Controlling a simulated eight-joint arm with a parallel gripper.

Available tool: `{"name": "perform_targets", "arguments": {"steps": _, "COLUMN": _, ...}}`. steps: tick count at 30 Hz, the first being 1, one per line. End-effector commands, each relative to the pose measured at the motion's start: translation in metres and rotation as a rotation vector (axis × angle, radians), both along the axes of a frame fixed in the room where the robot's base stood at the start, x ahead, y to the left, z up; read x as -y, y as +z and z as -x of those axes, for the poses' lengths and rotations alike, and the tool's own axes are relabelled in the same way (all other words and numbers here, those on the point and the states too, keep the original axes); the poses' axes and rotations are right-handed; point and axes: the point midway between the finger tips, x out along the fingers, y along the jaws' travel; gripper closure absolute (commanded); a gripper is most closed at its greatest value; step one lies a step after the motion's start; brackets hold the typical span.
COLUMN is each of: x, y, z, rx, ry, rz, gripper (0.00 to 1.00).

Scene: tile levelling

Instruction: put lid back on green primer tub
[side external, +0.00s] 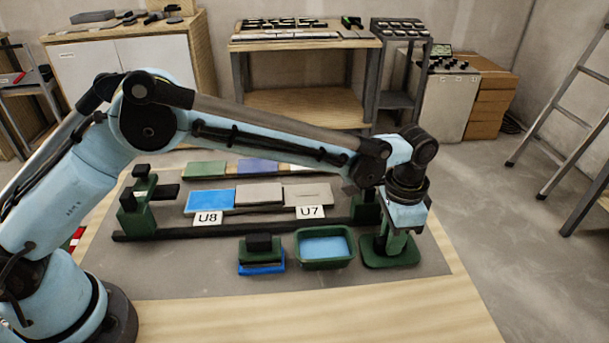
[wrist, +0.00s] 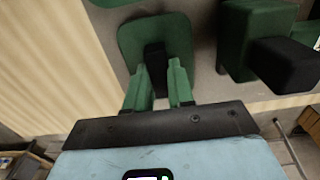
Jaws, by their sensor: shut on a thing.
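The green primer tub (side external: 325,264) stands open on the grey mat, with light blue liquid inside. A flat green lid (side external: 408,260) with a black handle is just right of the tub, apart from it. The lid also shows in the wrist view (wrist: 128,40), its black handle (wrist: 154,57) upright between my fingers. My gripper (side external: 388,243) points down over the lid, its green fingers shut on the handle; it shows in the wrist view too (wrist: 160,80). The lid looks flat and low at the mat; I cannot tell whether it touches.
A green block with black top and blue base (side external: 262,262) stands left of the tub. Behind, a dark rail (side external: 255,228) with green end supports (side external: 135,215) runs past tiles labelled U8 (side external: 209,218) and U7 (side external: 310,212). The mat's front strip (side external: 200,280) is clear.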

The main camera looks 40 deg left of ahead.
Motion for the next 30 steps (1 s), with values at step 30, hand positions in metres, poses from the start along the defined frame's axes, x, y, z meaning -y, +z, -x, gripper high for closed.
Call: {"name": "perform_targets", "arguments": {"steps": 30, "x": 0.000, "y": 0.079, "z": 0.000, "rx": 0.000, "ry": 0.000, "rz": 0.000, "gripper": 0.97}}
